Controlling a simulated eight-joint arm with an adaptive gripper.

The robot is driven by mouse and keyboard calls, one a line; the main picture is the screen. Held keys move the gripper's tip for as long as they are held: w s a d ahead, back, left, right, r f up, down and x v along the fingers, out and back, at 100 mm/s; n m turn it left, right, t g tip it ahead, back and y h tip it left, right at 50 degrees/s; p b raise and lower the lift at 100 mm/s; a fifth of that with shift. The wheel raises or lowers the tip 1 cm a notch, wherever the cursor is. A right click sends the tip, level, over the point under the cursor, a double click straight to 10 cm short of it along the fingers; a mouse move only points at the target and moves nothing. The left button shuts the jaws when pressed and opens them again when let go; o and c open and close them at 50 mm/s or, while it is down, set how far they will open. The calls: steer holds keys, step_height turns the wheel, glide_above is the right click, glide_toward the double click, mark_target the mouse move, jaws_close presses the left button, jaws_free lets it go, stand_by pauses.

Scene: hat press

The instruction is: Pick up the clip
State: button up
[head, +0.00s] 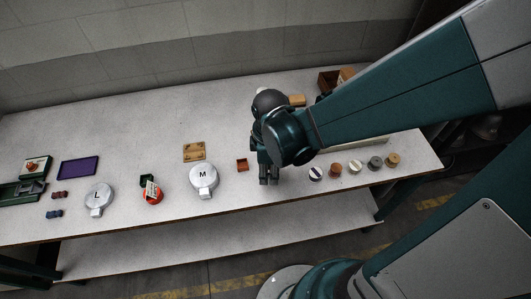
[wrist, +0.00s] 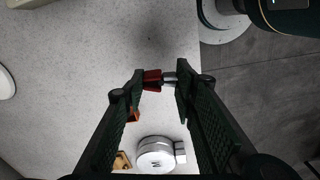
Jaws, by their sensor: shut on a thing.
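My gripper (head: 268,179) points down over the front part of the table, to the right of the round tin marked M. In the wrist view its two fingers (wrist: 164,80) are closed on the clip (wrist: 152,80), a small piece with a dark red part at the left finger and a grey metallic part at the right finger. The clip cannot be made out in the head view. How far it is above the tabletop is hard to tell.
The M tin (head: 203,178) and a small red-brown box (head: 242,165) stand left of my gripper. Several round pieces (head: 335,170) stand in a row to the right. The L tin (head: 99,197), a red round item (head: 153,195) and a purple tray (head: 79,168) lie further left.

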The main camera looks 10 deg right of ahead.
mark_target(269, 172)
steer(key=shift+r+p, duration=0.55)
steer(key=shift+r, duration=2.15)
